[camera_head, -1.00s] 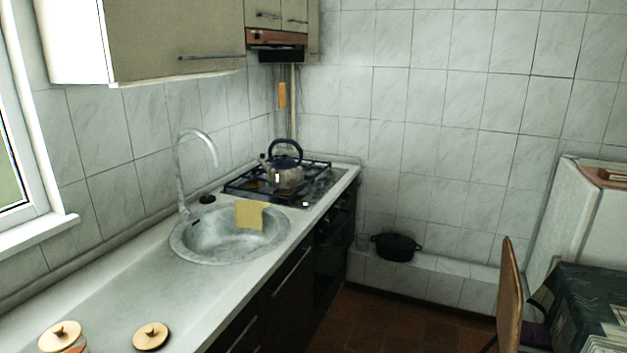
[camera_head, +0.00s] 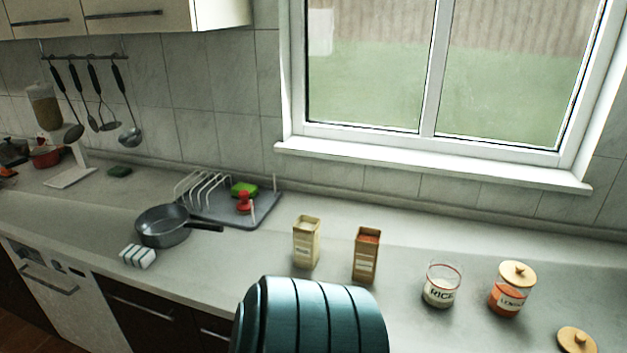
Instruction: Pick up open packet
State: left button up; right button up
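Two small upright packets stand on the counter below the window. The cream packet (camera_head: 306,243) is on the left, and its top looks open. The brown packet (camera_head: 366,256) is just to its right, and its top also looks open, with a reddish-brown inside. I cannot tell for sure which one is the open packet. A teal ribbed part at the bottom middle seems to be mine and is close in front of the packets in the picture. Neither gripper is in view.
A rice jar (camera_head: 441,285) without a lid, a lidded orange jar (camera_head: 509,291) and a loose wooden lid (camera_head: 576,340) are to the right. A pan (camera_head: 165,226) and a dish rack (camera_head: 235,207) are to the left. The window sill (camera_head: 430,166) is behind.

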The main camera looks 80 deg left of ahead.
aim_at(307, 243)
jog(key=u, duration=2.7)
